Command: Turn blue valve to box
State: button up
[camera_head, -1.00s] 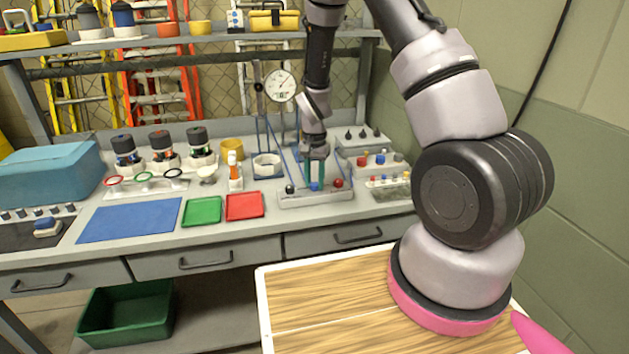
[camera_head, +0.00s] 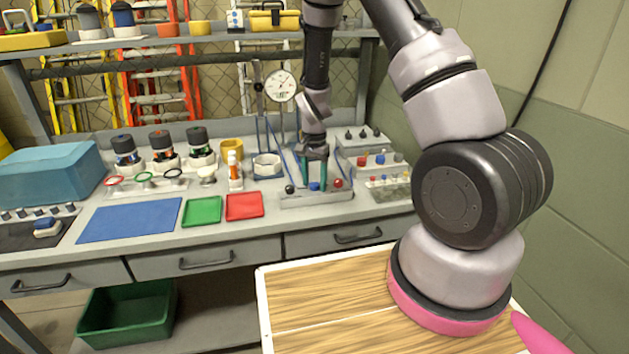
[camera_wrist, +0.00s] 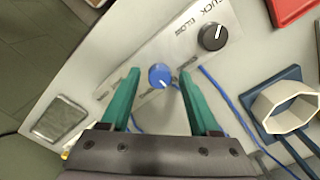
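The blue valve is a round blue knob (camera_head: 314,187) in the middle of a pale panel (camera_head: 315,199), between a black knob (camera_head: 290,189) and a red knob (camera_head: 338,183). In the wrist view the blue knob (camera_wrist: 160,76) has a short white pointer mark toward its lower right side. My gripper (camera_head: 313,182) is above the panel, pointing down. In the wrist view my gripper (camera_wrist: 159,74) has its two teal fingers apart, one on each side of the blue knob, with visible gaps. The lettering beside the blue knob is too covered and small to read.
In the wrist view the black knob (camera_wrist: 213,37) stands close by, with partly readable lettering. Blue tubing (camera_wrist: 228,103) and a pale ring-shaped holder (camera_wrist: 288,104) lie to the right. Red (camera_head: 244,206) and green (camera_head: 202,211) trays sit left of the panel.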

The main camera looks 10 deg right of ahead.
jog(key=shift+r, duration=0.1)
notch_tip(320, 180, up, 11)
jog(key=shift+f, duration=0.2)
dwell(0.5)
jog(key=shift+r, duration=0.1)
notch_tip(320, 180, up, 11)
jog(key=t+y, duration=0.1)
jog(key=t, duration=0.1)
send_over(315, 183)
jog(key=s+d, duration=0.1)
jog(key=s, duration=0.2)
jog(key=s+d+r+n+t+y, duration=0.1)
jog(key=s+d+r+n, duration=0.1)
jog(key=s+r, duration=0.55)
jog(key=s+d+r+n+t, duration=0.2)
jog(key=s+r+t, duration=0.2)
jog(key=s+r, duration=0.6)
jog(key=shift+s+d+r+n, duration=0.25)
jog(key=shift+s+r+n, duration=0.15)
jog(key=shift+s, duration=0.85)
